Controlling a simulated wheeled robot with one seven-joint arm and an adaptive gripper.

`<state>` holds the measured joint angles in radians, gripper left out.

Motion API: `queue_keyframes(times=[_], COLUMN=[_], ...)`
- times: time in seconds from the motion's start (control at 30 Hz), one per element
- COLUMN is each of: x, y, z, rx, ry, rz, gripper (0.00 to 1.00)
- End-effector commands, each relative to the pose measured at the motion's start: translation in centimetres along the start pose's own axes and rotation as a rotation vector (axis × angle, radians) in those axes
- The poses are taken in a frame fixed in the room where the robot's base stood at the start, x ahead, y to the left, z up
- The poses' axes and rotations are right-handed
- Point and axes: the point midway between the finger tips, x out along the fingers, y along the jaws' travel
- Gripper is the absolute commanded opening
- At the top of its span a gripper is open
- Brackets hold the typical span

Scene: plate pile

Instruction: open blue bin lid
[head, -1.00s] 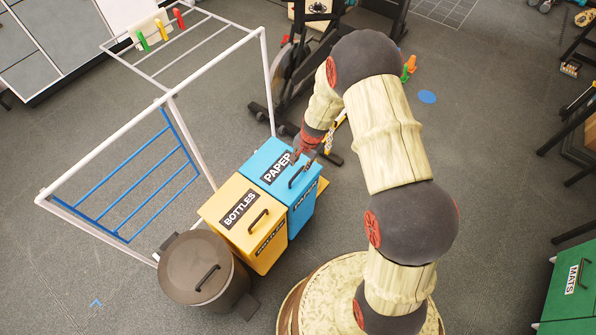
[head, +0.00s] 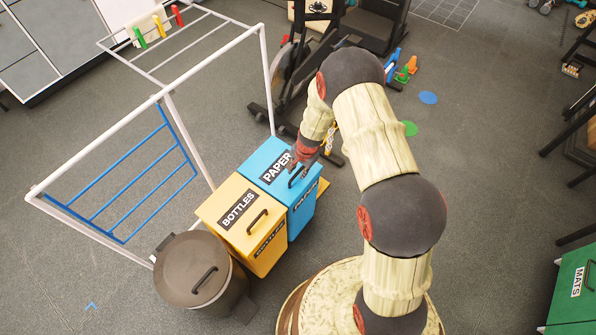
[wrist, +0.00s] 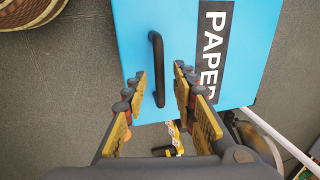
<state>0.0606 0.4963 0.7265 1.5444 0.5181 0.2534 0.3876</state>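The blue bin (head: 304,214), labelled PAPER, stands with its lid (head: 279,188) shut. The lid also fills the upper middle of the wrist view (wrist: 135,35). Its black bar handle (wrist: 156,62) runs between my gripper's fingers, with a gap showing on both sides. My gripper (wrist: 160,92) is open, its two yellow-padded fingers on either side of the handle's near end. In the head view my gripper (head: 299,172) is over the lid and partly covers the handle. I cannot tell the exact height of the fingertips against the handle.
A yellow BOTTLES bin (head: 264,252) touches the blue bin's left side. A round brown bin (head: 192,272) stands further left. A white pipe frame (head: 172,120) rises behind the bins. Exercise equipment (head: 290,80) stands beyond. The floor at right is mostly clear.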

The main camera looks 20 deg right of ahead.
Motion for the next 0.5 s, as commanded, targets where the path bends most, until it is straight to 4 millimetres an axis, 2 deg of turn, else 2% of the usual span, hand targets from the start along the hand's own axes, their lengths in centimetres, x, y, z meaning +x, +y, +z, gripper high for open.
queue_keyframes(times=[0.43, 0.5], x=[-0.01, -0.01], y=[0.02, 0.02], z=[0.01, 0.01], rx=[0.0, 0.0], ry=[0.0, 0.0], rz=[0.0, 0.0], gripper=[0.0, 0.0])
